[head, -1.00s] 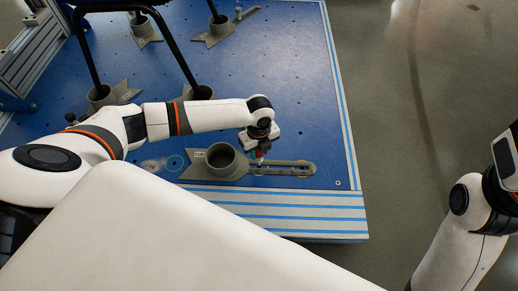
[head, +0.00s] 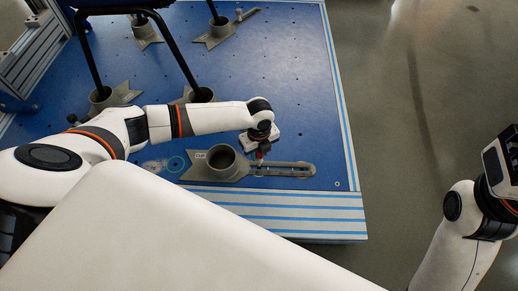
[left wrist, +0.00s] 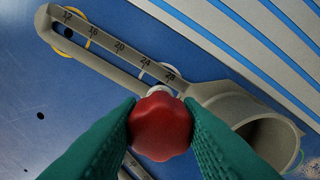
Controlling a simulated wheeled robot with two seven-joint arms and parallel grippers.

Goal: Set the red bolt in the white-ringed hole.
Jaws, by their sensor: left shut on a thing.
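The red bolt (left wrist: 160,124) has a lobed red head and sits between the green fingertips of my left gripper (left wrist: 162,135), which is shut on it. In the head view my left gripper (head: 259,153) is over the slotted arm of the grey clip (head: 285,169), just right of its round cup (head: 222,160). The white ring (left wrist: 152,72) shows just beyond the bolt head, at the slot near marks 24 and 28. The bolt head hides part of it and the bolt's lower end, so I cannot tell whether the bolt is in the hole.
A yellow ring (left wrist: 70,32) surrounds another hole at the slot's far end. The clip lies on a blue table (head: 300,100) with striped edges. Black chair legs (head: 175,48) stand in grey cups at the back left. The table right of the clip is clear.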

